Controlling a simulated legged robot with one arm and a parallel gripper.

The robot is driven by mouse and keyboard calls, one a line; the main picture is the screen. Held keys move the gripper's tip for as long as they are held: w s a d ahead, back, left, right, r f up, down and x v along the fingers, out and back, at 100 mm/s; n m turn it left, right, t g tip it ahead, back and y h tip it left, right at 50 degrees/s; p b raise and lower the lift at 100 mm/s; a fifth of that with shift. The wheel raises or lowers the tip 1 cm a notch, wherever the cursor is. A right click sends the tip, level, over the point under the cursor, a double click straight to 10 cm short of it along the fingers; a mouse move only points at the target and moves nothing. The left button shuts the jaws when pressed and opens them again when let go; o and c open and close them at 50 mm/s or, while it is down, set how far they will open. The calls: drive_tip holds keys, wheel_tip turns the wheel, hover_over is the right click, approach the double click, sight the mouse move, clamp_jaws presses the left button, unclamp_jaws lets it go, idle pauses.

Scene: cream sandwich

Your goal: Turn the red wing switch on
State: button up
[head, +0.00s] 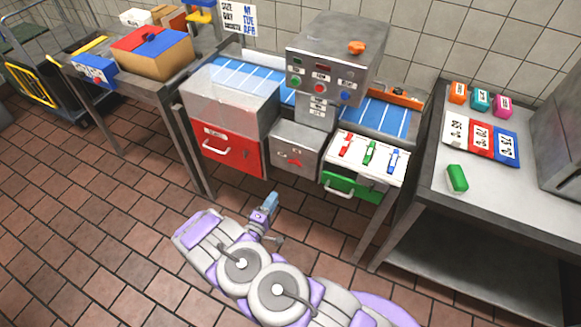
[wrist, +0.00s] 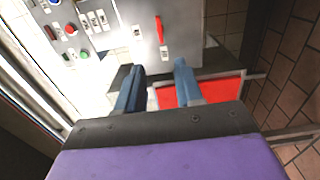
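A red wing-shaped switch (head: 292,162) is on the front of the grey box (head: 304,138) in the middle of the machine. It lies roughly level in the head view, with small labels near it too small to read. In the wrist view the red switch (wrist: 159,30) shows whole beyond the fingertips, roughly between their lines. My gripper (wrist: 160,66) has blue fingers standing apart with nothing between them. In the head view my gripper (head: 272,199) is below and in front of the grey box, apart from the switch.
A red drawer (head: 230,150) with a handle juts out left of the box. A green drawer (head: 350,187) is at right, under a white panel with red, green and blue levers (head: 369,153). A button panel (head: 322,80) is above. The tiled floor (head: 80,220) is open at left.

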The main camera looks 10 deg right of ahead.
sight(295, 162)
drive_tip(key=b+x, duration=0.2)
drive_tip(key=x, duration=1.5)
drive_tip(key=shift+f+b, duration=0.1)
drive_tip(key=shift+b, duration=0.2)
drive_tip(key=shift+a, duration=0.1)
drive_tip(key=shift+c, duration=0.2)
clamp_jaws()
